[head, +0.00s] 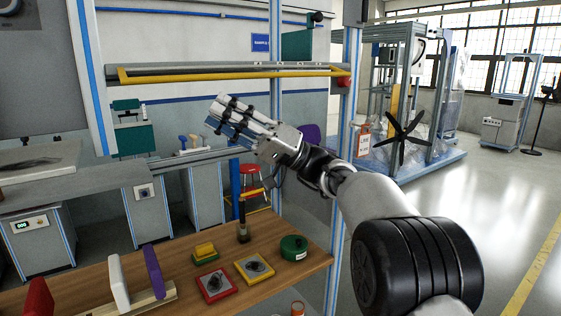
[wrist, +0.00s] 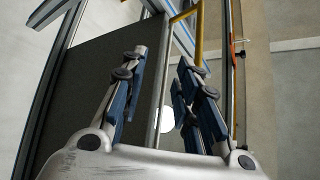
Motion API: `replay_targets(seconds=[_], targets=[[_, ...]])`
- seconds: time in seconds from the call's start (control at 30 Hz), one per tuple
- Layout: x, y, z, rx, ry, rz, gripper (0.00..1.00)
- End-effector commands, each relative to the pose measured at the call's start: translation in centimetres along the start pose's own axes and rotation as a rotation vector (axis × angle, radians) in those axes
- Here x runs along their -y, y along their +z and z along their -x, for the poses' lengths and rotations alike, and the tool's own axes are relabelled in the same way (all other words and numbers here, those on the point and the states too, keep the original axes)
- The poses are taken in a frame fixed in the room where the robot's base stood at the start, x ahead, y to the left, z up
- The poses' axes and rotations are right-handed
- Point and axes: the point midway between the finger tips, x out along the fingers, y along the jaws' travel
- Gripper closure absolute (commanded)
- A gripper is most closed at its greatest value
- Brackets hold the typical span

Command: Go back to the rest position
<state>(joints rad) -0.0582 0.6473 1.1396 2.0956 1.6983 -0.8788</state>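My gripper (head: 219,112) is raised in the air in the middle of the head view, pointing up and to the left, well above the wooden table (head: 188,262). In the wrist view my gripper (wrist: 162,62) has its two blue-padded fingers spread apart. Nothing is held between them. My arm reaches in from the lower right of the head view. The wrist view looks at a dark panel (wrist: 100,75) and frame bars beyond the fingers, with no table object in sight.
The table holds a red tray (head: 213,285), a yellow tray (head: 254,268), a green round container (head: 294,247) and a dark upright tool (head: 243,225). A yellow-edged beam (head: 225,73) crosses behind the gripper; a frame post (head: 345,130) stands close to the arm. Open floor (head: 490,200) lies right.

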Motion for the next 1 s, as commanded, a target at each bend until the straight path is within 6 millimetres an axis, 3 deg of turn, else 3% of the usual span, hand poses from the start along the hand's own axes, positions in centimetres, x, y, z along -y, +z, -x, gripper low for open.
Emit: replay_targets(seconds=[0.03,0.13,0.27,0.47,0.6,0.8,0.9,1.0], targets=[[0.6,2.0,-0.8,0.056,0.106,-0.053,0.71],[0.4,6.8,-0.7,0.156,0.336,-0.159,0.71],[0.6,13.6,2.1,0.256,0.647,-0.261,0.71],[2.2,24.1,11.0,0.352,1.136,-0.327,0.71],[4.4,30.4,19.3,0.385,1.471,-0.296,0.71],[7.9,36.4,30.0,0.398,1.854,-0.166,0.71],[9.1,37.9,33.3,0.4,1.967,-0.1,0.71],[9.7,38.6,35.2,0.402,2.03,-0.057,0.71]])
